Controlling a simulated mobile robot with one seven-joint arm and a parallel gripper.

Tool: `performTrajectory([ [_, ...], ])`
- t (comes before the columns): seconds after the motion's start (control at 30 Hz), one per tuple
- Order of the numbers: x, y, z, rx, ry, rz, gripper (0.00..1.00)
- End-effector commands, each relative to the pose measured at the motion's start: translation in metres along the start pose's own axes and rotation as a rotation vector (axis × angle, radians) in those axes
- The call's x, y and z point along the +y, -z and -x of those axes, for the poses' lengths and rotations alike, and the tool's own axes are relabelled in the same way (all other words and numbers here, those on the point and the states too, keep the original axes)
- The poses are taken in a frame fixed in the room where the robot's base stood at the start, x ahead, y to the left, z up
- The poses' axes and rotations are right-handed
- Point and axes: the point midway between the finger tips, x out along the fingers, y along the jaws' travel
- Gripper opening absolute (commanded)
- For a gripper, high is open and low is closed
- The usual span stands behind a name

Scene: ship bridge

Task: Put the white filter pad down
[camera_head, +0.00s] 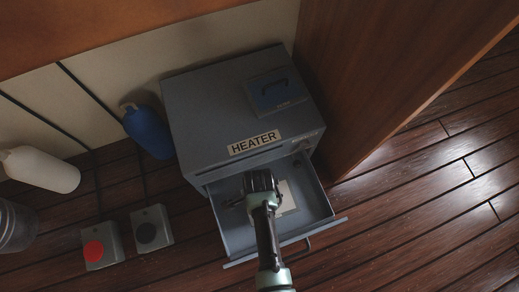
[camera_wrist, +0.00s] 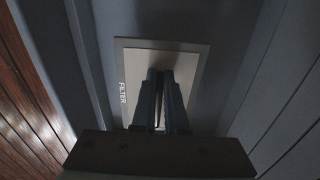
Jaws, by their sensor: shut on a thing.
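The white filter pad (camera_head: 287,196) is in the open drawer (camera_head: 323,203) of the grey heater (camera_head: 220,108). My gripper (camera_head: 256,190) is over the drawer and hides part of the pad. In the wrist view, the pad (camera_wrist: 133,72) appears as a pale rectangle with a grey border marked "FILTER". My gripper's fingers (camera_wrist: 161,76) are close together at the middle of the pad, shut on it. I cannot tell whether the pad touches the drawer floor.
Two button boxes, red (camera_head: 98,246) and black (camera_head: 151,229), lie at the left.

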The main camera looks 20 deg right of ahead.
Motion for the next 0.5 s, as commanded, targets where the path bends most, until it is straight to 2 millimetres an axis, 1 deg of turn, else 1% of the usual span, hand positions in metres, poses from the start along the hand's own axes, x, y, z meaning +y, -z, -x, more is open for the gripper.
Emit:
performTrajectory([
  [0.03, -0.001, 0.0, -0.006, 0.001, 0.002, 0.0, 0.0],
  [0.17, -0.001, 0.0, -0.016, 0.001, 0.001, 0.001, 0.0],
  [0.33, -0.001, 0.0, -0.04, 0.001, 0.001, 0.001, 0.0],
  [0.4, -0.001, 0.0, -0.043, 0.001, 0.002, 0.001, 0.0],
  [0.5, -0.001, 0.0, -0.041, 0.001, 0.002, 0.001, 0.0],
])
